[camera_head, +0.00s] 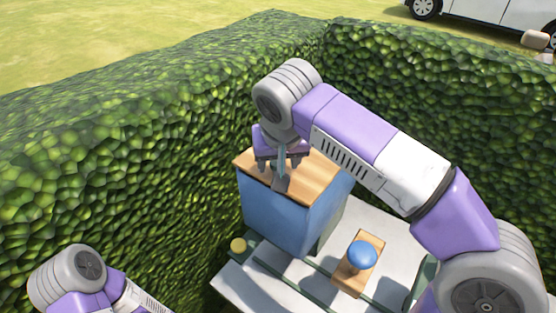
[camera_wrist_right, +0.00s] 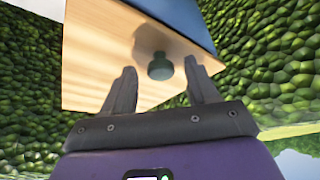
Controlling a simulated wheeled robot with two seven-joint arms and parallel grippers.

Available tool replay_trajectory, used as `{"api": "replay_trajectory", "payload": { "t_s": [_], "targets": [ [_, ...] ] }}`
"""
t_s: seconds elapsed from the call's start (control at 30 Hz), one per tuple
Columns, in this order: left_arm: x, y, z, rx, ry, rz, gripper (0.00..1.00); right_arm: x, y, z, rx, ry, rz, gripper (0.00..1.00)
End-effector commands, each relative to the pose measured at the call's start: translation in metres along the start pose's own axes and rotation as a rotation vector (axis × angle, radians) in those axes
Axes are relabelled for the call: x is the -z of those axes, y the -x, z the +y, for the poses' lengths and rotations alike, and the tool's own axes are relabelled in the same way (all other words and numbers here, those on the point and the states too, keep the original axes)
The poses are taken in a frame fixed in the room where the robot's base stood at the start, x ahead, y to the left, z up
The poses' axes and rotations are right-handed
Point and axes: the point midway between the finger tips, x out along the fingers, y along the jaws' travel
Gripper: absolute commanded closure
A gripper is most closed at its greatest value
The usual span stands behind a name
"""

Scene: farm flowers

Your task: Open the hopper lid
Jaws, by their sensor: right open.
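The hopper is a blue box (camera_head: 283,218) with a flat wooden lid (camera_head: 315,183) lying closed on top. My right gripper (camera_head: 281,168) points down over the lid in the head view. In the right wrist view my right gripper (camera_wrist_right: 159,70) is open, its two fingers apart. A dark green knob (camera_wrist_right: 160,70) on the wooden lid (camera_wrist_right: 92,50) shows between the fingertips, with a visible gap on each side. In the head view the knob is largely hidden by the gripper. My left gripper is out of view; only part of my left arm shows at lower left.
A blue round-topped knob on a wooden block (camera_head: 345,282) stands right of the hopper on a pale platform (camera_head: 237,287). Tall hedges (camera_head: 130,150) close in behind and left. A white vehicle (camera_head: 500,18) is beyond.

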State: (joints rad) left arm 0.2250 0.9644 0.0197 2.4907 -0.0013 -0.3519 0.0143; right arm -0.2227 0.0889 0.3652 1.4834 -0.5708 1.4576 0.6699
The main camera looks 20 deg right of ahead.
Motion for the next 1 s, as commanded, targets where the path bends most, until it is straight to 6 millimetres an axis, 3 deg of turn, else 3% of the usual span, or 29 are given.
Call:
{"api": "replay_trajectory", "payload": {
  "t_s": [0.17, 0.53, 0.83, 1.0],
  "targets": [
    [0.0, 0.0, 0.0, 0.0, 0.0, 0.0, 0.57, 0.0, 0.0, 0.0, 0.0, 0.0, 0.0, 0.43],
    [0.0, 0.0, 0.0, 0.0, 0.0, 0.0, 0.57, 0.0, 0.0, 0.0, 0.0, 0.0, 0.0, 1.0],
    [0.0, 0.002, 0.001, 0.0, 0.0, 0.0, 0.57, 0.001, 0.002, 0.001, 0.002, -0.002, -0.002, 1.0],
    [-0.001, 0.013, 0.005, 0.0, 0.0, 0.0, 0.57, 0.006, 0.011, 0.002, 0.017, -0.01, -0.02, 1.0]
  ]
}}
